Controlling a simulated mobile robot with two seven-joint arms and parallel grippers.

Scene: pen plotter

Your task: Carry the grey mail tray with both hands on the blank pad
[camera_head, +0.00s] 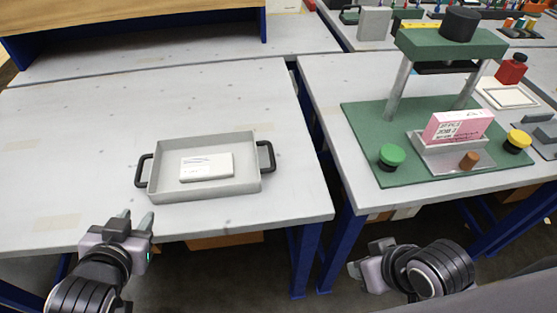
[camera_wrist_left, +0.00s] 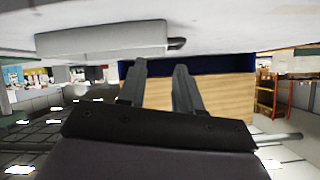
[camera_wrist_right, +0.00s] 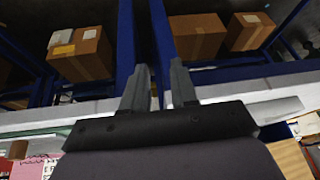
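The grey mail tray (camera_head: 205,191) sits on the left white table near its front edge, with a black handle at each short end. A white pad or packet with faint lines (camera_head: 206,166) lies inside it; I cannot tell whether another blank pad is in view. My left gripper (camera_head: 137,221) is open and empty, in front of the tray's left end and apart from it. The tray also shows in the left wrist view (camera_wrist_left: 105,40), with one handle beyond the fingers. My right gripper (camera_head: 366,266) is open and empty, low in front of the gap between tables, far from the tray.
A green press stand (camera_head: 390,170) with green and yellow buttons and a pink box (camera_head: 458,126) stands on the right table. A gap separates the tables. The left table (camera_head: 80,130) is mostly clear around the tray. Cardboard boxes (camera_wrist_right: 80,52) lie below.

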